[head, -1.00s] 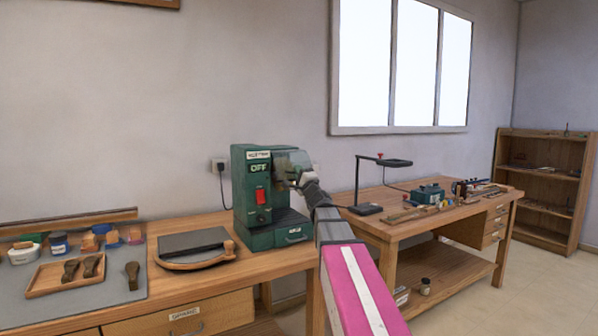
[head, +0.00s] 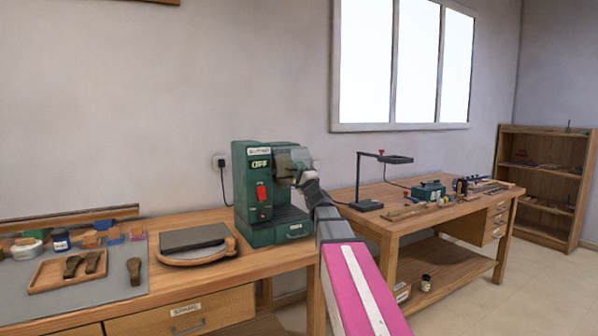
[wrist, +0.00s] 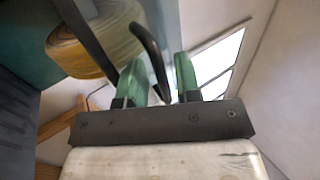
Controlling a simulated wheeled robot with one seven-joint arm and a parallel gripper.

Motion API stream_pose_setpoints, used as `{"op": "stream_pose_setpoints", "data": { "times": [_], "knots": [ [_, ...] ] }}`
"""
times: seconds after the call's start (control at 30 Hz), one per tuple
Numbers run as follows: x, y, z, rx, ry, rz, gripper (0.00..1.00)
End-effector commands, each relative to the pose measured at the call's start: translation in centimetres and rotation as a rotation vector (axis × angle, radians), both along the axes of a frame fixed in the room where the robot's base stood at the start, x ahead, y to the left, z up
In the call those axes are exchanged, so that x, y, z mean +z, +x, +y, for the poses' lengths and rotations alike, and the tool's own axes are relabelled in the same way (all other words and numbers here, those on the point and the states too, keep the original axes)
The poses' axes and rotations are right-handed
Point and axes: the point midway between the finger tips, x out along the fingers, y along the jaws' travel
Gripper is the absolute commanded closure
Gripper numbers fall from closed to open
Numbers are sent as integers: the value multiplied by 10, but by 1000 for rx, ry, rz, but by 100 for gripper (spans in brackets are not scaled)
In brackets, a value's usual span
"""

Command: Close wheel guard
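The green wheel machine (head: 246,196) stands at the right end of the near bench, with an OFF label and a red switch. Its clear wheel guard (head: 303,155) shows at the upper right of the machine, partly hidden by my gripper (head: 296,178). In the wrist view, a tan buffing wheel (wrist: 88,48) is at upper left, behind the clear guard panel. A curved black handle (wrist: 148,42) runs down between the green fingers of my gripper (wrist: 160,66). The fingers are apart, with a visible gap beside the handle; contact is unclear.
A second bench (head: 440,205) with a lamp stand (head: 366,204) is to the right. A dark slab on a wooden board (head: 196,240) and a wooden tray (head: 50,282) lie left of the machine. A wall plug and cord (head: 221,163) are behind it.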

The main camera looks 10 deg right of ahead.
Motion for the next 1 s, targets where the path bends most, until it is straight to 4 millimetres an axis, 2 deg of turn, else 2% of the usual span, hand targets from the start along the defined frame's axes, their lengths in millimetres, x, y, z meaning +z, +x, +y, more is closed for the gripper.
{"op": "stream_pose_setpoints", "data": {
  "times": [0.27, 0.47, 0.8, 1.0],
  "knots": [
    [-3, -5, -2, -1, -1, 1, 65],
    [-16, -27, -8, -1, -1, 1, 65],
    [-47, -78, -25, -1, 0, 1, 65],
    [-55, -89, -30, -1, 0, 0, 65]
  ]
}}
